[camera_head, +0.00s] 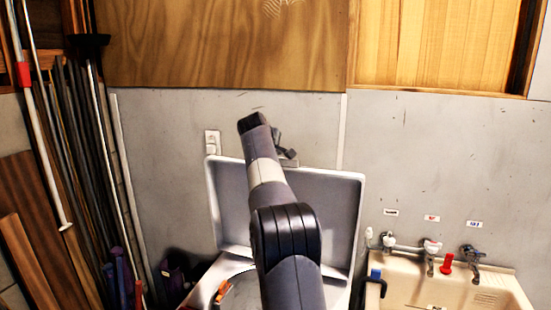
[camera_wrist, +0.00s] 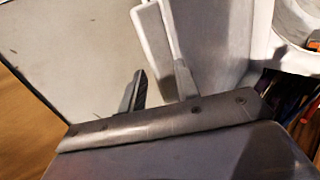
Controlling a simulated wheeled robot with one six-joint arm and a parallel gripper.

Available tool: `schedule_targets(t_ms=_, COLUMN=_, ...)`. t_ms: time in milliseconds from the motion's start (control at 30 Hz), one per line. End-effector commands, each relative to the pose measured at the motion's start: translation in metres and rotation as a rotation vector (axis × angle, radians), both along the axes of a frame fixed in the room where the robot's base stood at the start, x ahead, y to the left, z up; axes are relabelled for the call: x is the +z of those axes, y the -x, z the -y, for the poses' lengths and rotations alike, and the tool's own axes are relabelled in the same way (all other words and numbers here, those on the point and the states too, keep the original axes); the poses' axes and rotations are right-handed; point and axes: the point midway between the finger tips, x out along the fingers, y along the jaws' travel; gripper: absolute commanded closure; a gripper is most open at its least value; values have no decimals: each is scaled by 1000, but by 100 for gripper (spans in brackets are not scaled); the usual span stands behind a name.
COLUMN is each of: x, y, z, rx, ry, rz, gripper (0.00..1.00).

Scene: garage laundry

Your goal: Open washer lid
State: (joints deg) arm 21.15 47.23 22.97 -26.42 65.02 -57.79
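The washer lid (camera_head: 330,215) is raised and stands nearly upright in front of the grey wall. The washer (camera_head: 205,285) is below it, with part of its opening showing; my arm covers its middle. My gripper (camera_head: 287,152) is at the lid's top edge, partly hidden behind my arm. In the wrist view my gripper's fingers (camera_wrist: 160,88) are spread apart. The lid's pale edge (camera_wrist: 155,40) comes down by the right finger; I cannot tell whether they touch. The lid's inner face (camera_wrist: 215,40) is to the right of that edge.
A beige sink (camera_head: 400,285) with taps (camera_head: 430,247) stands right of the washer. Poles and boards (camera_head: 75,150) lean at the left. Wooden cabinets (camera_head: 220,45) hang above.

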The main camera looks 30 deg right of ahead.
Motion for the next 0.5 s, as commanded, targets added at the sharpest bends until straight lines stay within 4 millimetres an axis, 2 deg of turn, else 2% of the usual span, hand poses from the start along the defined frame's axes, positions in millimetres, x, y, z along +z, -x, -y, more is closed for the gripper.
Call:
schedule_targets(t_ms=267, x=12, y=8, z=-12, rx=2, ry=2, rz=5, gripper=69)
schedule_targets(t_ms=500, x=42, y=32, z=-42, rx=2, ry=2, rz=5, gripper=69)
